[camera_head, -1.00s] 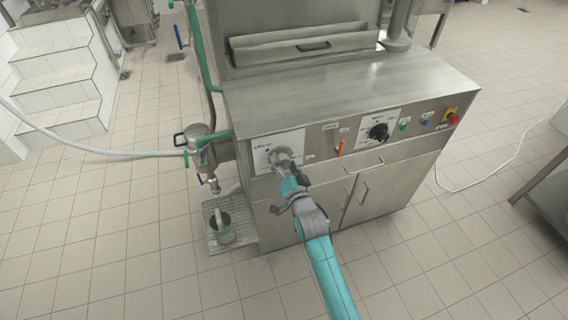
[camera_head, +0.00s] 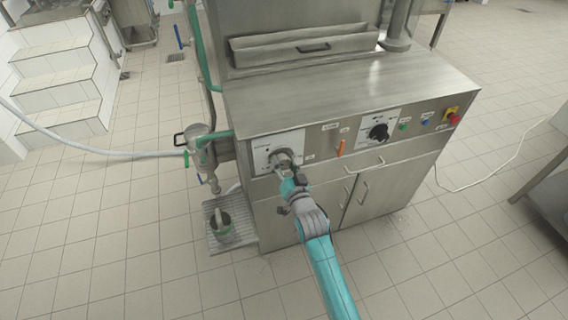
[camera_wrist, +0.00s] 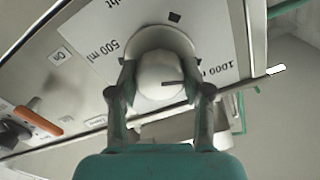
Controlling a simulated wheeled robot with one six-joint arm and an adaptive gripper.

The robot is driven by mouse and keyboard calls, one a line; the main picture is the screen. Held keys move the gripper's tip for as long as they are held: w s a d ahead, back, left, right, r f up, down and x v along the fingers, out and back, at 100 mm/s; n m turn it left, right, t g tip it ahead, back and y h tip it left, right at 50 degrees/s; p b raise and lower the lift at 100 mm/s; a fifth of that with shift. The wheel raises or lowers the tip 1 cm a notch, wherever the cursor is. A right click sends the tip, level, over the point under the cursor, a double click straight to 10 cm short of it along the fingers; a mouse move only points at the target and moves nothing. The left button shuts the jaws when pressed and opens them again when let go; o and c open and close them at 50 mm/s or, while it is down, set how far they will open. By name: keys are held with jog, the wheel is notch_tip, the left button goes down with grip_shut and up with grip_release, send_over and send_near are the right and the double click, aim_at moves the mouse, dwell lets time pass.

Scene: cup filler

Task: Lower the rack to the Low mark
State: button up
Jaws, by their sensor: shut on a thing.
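A large grey round knob (camera_head: 280,157) sits on a white dial plate (camera_head: 265,151) at the left of the machine's front panel. In the wrist view the knob (camera_wrist: 160,74) lies between the two fingers of my gripper (camera_wrist: 163,88), which is shut on it. The dial plate (camera_wrist: 104,28) there shows "500 ml", "1000 ml" and a word ending in "ght". A thin dark mark on the knob points right, toward the "1000 ml" side. No Low mark is readable.
An orange lever (camera_head: 341,148) is right of the knob, then a black dial (camera_head: 378,132), coloured buttons and a red stop button (camera_head: 452,119). A filling nozzle with a hose (camera_head: 100,144) hangs above the rack. The tiled floor in front is clear.

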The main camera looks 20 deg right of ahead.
jog(key=n, duration=1.2)
jog(key=shift+n, duration=0.3)
dwell(0.4)
jog(key=o, duration=1.2)
jog(key=shift+c, duration=0.2)
jog(key=s, duration=1.2)
